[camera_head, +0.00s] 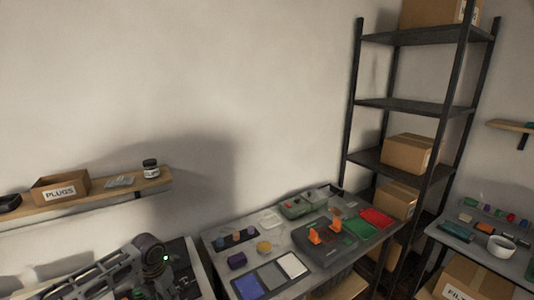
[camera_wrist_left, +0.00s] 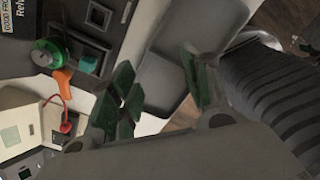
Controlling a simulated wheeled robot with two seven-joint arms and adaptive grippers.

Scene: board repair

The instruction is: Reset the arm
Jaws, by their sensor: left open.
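My left arm (camera_head: 150,265) shows at the bottom left of the head view, bent, with a small green light on a joint. Its gripper cannot be made out there. In the left wrist view my left gripper (camera_wrist_left: 160,85) is open, its dark green fingers spread apart with nothing between them. Behind the fingers lies an empty grey tray (camera_wrist_left: 165,85). To the left of the fingers is a dark panel with a green knob (camera_wrist_left: 48,54), an orange piece (camera_wrist_left: 62,80) and a teal block (camera_wrist_left: 88,64). My right gripper is in neither view.
A table (camera_head: 212,240) holds a grey fixture with orange clamps (camera_head: 325,232), a red tray (camera_head: 376,218) and a blue tray (camera_head: 249,285). A wall shelf (camera_head: 100,195) carries a PLUGS box (camera_head: 60,187). A dark rack (camera_head: 400,105) with cardboard boxes stands behind. A second table (camera_head: 450,235) is at right.

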